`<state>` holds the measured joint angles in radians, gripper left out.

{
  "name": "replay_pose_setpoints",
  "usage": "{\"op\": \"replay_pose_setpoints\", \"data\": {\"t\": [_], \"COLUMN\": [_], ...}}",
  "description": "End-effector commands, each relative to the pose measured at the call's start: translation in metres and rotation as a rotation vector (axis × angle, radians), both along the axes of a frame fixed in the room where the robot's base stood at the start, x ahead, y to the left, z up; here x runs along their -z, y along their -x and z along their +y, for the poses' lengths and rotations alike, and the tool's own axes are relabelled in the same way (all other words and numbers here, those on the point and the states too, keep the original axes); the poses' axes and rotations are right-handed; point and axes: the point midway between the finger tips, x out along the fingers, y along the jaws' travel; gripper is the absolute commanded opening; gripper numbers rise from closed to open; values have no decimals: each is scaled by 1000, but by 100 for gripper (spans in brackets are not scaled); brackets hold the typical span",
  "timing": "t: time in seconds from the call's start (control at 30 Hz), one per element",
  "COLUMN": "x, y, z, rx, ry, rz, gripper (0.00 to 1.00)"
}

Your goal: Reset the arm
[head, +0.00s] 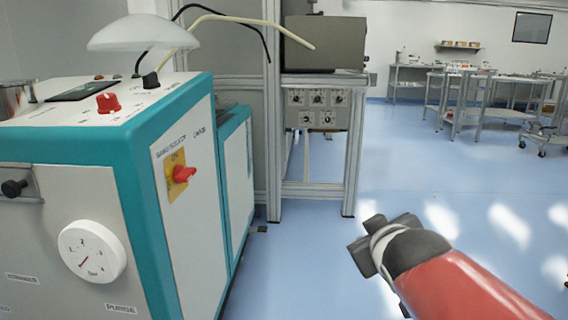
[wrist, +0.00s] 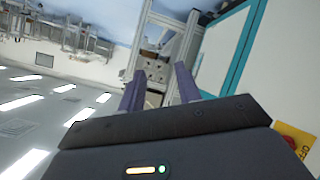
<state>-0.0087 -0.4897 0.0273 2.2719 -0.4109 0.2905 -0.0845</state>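My arm comes in from the lower right of the head view, its red link and dark end raised over the blue floor. The dark end part (head: 372,245) points left toward the machine, and its fingers cannot be made out there. In the wrist view my gripper (wrist: 155,88) shows two purple-grey fingers standing apart with nothing between them. The gripper is open and empty, and touches nothing that I can see.
A white and teal machine (head: 185,200) with a red switch (head: 184,174) and a dial (head: 91,251) fills the left. A metal frame (head: 320,190) stands behind it. Tables (head: 470,95) stand at the far right. Blue floor (head: 460,190) is clear between.

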Motion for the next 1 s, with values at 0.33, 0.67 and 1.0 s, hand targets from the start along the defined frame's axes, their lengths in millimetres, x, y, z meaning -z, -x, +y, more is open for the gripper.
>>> {"op": "replay_pose_setpoints", "data": {"t": [0.33,0.67,1.0], "x": [107,60,-2], "y": [140,169,169], "z": [0,8,8], "rx": [264,297,295], "ry": [-362,-432,-431], "rz": [464,569,567], "gripper": [34,34,34]}}
